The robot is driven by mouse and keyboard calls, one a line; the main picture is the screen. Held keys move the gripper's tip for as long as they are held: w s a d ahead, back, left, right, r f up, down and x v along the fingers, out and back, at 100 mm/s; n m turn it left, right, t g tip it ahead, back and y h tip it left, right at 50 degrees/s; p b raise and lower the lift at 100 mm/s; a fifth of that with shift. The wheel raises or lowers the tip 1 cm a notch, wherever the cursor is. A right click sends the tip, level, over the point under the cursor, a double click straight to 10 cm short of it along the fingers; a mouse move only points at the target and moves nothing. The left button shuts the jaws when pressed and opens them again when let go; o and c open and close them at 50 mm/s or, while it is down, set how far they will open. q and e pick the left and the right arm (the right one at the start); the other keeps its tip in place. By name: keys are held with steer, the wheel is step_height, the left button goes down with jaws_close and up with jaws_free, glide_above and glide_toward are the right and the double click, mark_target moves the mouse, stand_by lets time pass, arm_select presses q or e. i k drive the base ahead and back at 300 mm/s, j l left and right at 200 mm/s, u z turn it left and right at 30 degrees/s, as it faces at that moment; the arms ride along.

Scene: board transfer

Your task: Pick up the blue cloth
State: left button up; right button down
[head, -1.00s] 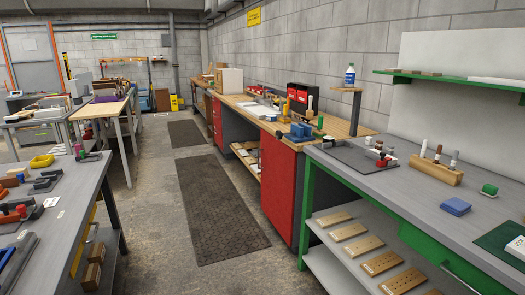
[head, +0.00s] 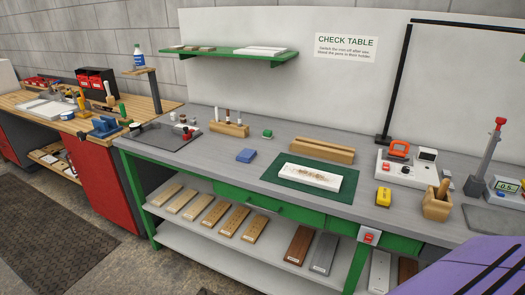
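A small flat blue piece (head: 246,155), which looks like the folded blue cloth, lies on the grey top of the check table (head: 215,168). It is left of the green mat (head: 270,178) and in front of the pen block, apart from both. Nothing covers it. Neither of my grippers is in view.
A wooden pen block (head: 229,129) and a small green item (head: 267,134) stand behind the blue piece. A white board lies on the mat, with a wooden block (head: 321,150) behind it. A green shelf (head: 228,58) hangs above. A purple surface (head: 480,270) fills the bottom right corner.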

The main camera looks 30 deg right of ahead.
mark_target(247, 155)
steer(key=z, duration=0.9)
